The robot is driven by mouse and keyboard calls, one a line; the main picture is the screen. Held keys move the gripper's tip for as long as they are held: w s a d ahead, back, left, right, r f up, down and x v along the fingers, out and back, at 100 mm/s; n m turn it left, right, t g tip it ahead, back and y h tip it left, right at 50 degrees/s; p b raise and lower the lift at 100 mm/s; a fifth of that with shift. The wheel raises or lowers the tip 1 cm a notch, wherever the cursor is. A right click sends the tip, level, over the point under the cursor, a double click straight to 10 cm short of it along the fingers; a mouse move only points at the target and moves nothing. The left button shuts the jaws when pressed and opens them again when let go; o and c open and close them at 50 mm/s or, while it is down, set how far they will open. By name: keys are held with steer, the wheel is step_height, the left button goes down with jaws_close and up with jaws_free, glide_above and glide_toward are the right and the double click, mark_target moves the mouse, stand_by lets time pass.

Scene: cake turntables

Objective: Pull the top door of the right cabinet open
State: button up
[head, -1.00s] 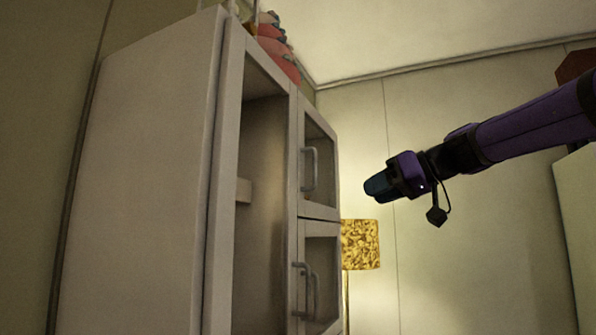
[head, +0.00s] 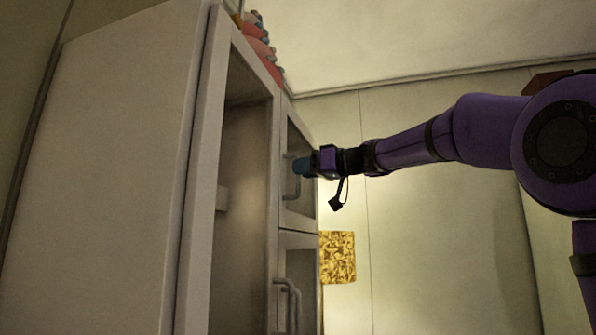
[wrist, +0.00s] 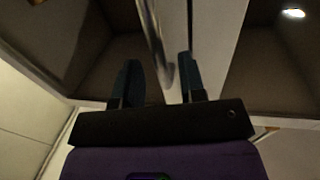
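The top door (head: 288,214) of the right cabinet has a pale frame around a dark pane and looks shut in the head view. Its upright bar handle (head: 289,188) is partly hidden behind my gripper (head: 301,166). In the wrist view the grey handle bar (wrist: 154,40) runs down between the two dark fingers of my gripper (wrist: 160,78). The fingers are apart, one on each side of the bar. A gap shows beside the bar, and I cannot tell whether either finger touches it.
A lower door with a similar handle (head: 292,296) sits below. A tall dark-fronted section (head: 243,215) stands to the left. A red object (head: 262,57) lies on the cabinet top. A yellow patterned lampshade (head: 338,257) is behind. Free room lies right of the doors.

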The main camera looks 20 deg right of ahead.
steer(key=shift+x, duration=1.05)
jaws_close()
steer(key=shift+d, duration=0.1)
